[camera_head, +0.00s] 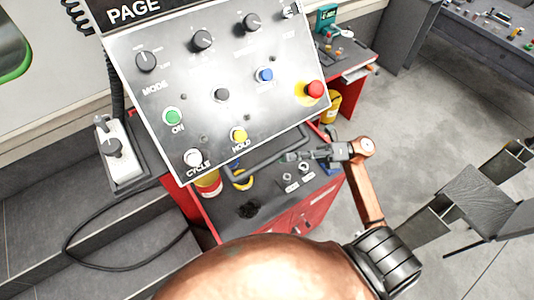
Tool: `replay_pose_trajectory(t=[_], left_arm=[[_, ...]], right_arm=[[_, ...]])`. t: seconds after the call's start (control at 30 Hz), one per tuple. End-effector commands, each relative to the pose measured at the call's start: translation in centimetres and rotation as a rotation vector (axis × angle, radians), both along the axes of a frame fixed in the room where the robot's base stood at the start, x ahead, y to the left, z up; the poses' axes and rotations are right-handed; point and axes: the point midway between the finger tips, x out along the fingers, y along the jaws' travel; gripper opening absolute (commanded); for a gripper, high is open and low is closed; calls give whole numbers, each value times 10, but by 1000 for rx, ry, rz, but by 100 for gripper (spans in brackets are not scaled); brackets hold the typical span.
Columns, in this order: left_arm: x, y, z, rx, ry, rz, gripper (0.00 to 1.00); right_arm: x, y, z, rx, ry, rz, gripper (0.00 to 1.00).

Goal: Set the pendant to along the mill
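The pendant is a tilted light-grey control panel (185,105) with knobs and coloured buttons, at the upper left and middle. A dark bar handle (262,166) runs along its lower edge. My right gripper (290,157) is at the right part of this handle, with its fingers pointing left. The fingertips overlap the bar in the picture. Whether they are closed around it or only beside it is too small to tell. The mill may be the pale machine body (45,85) behind the panel at the left; only part of it shows. My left gripper is out of view.
A red tool cart (318,206) with a dark top stands beneath the panel, holding small items. A white box with a dark knob (122,158) is left of it. Open floor (415,130) lies between.

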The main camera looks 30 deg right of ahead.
Motion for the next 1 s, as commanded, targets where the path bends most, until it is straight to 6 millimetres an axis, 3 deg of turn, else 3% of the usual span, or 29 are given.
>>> replay_pose_trajectory(t=[0.2,0.4,0.6,0.8,1.0], left_arm=[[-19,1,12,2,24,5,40],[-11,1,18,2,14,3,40],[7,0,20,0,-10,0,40],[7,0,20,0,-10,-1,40],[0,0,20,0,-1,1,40]], right_arm=[[6,30,10,3,0,-7,33],[12,54,15,2,0,-7,33],[15,61,15,0,1,-7,33],[15,62,14,0,1,-5,32],[15,62,14,1,1,-4,19]])
